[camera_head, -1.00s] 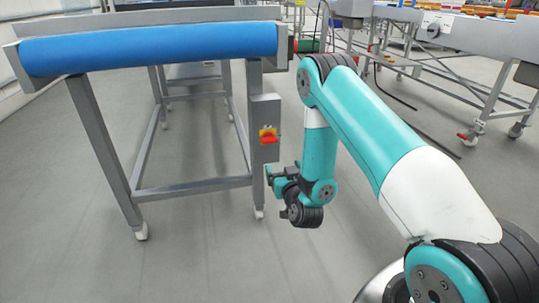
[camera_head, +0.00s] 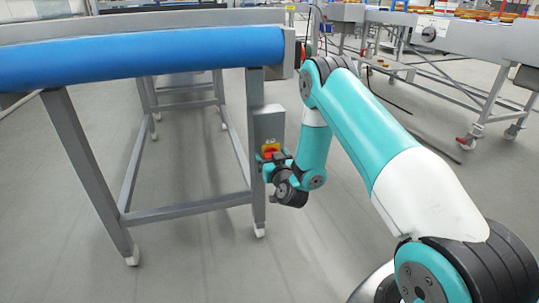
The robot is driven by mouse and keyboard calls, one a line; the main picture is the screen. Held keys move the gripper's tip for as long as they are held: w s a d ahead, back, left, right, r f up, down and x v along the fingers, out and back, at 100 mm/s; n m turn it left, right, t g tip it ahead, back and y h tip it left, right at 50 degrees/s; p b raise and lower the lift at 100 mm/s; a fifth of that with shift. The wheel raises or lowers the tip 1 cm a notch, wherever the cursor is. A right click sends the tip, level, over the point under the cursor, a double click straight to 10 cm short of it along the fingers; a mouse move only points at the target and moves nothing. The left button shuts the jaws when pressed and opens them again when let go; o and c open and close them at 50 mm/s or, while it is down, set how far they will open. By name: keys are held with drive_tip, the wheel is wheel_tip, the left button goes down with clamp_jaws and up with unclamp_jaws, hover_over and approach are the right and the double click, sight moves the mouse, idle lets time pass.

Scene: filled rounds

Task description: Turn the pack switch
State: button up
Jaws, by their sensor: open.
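The pack switch (camera_head: 271,151) is a red rotary knob on a yellow plate. It sits on the front of a grey switch box (camera_head: 269,122) fixed to the conveyor's right leg. My gripper (camera_head: 268,163) is right at the switch, overlapping its lower part in the picture. Its jaws are open. The fingertips are small and partly merge with the knob, so I cannot tell whether they touch it or stand around it.
The conveyor with a blue belt (camera_head: 150,58) stands on a grey frame (camera_head: 95,170) at the left. Another conveyor (camera_head: 460,45) stands at the back right, with cables on the floor near it. The grey floor (camera_head: 190,265) in front is clear.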

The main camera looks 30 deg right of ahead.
drive_tip(key=shift+w+d, duration=0.15)
drive_tip(key=shift+d, duration=0.1)
drive_tip(key=shift+c, duration=0.2)
drive_tip(key=shift+d, duration=0.15)
drive_tip(key=c, duration=0.9)
drive_tip(key=shift+r, duration=0.1)
